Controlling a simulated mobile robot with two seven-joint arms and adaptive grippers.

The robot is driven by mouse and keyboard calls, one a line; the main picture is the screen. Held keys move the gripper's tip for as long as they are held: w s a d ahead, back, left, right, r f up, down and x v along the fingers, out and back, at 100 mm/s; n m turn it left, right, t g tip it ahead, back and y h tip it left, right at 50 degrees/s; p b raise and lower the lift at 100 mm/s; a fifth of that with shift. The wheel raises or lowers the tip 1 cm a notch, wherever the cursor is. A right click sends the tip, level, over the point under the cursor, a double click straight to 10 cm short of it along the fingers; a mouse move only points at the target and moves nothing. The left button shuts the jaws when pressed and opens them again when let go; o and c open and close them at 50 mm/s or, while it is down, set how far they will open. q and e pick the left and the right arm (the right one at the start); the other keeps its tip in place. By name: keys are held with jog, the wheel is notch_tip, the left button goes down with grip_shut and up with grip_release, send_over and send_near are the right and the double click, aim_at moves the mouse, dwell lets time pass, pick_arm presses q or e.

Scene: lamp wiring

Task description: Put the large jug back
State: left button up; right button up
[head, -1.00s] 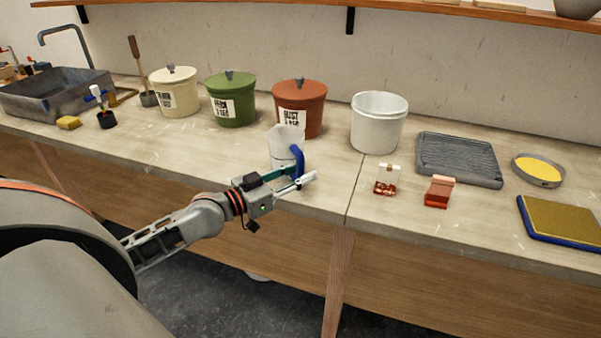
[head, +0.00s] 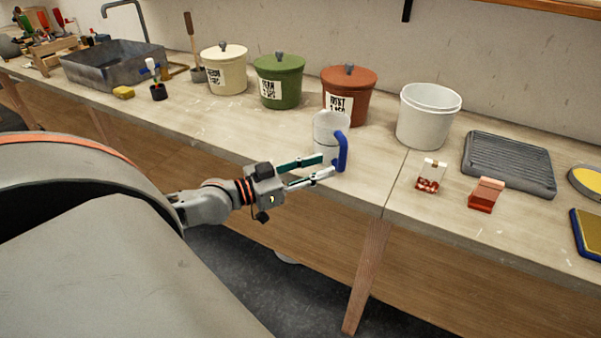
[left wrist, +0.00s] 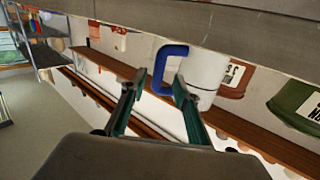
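The large jug (head: 328,130) is pale and whitish with a blue handle (head: 342,152). It stands upright near the front edge of the counter in the head view. My left gripper (head: 328,166) is open and empty, its green-and-white fingers pointing at the jug's handle side. In the left wrist view the jug (left wrist: 205,72) and its blue handle lie just beyond the spread fingertips (left wrist: 157,80). The handle appears in the gap between them; whether a finger touches it I cannot tell. My right gripper is not in view.
Lidded cream (head: 224,70), green (head: 280,82) and rust-red (head: 347,96) bins and an open white bucket (head: 428,117) stand behind the jug. A grey ribbed tray (head: 508,165) and small red items (head: 486,195) lie to the right.

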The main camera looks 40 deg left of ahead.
pick_arm(q)
jog(key=shift+v, duration=2.3)
jog(key=s+d+f+g+y, duration=0.1)
jog(key=s+d+f+g, duration=0.2)
jog(key=f, duration=0.7)
jog(key=s+d+f+y, duration=0.25)
jog(key=s+f, duration=0.25)
jog(key=f, duration=0.5)
jog(key=s+d+f+g, duration=0.1)
jog(key=s+d+f, duration=0.2)
jog(key=d+f, duration=0.3)
jog(key=s+d+f+g, duration=0.2)
jog(key=s+d+f, duration=0.1)
jog(key=d+f, duration=0.3)
jog(key=d, duration=0.2)
jog(key=shift+d, duration=0.4)
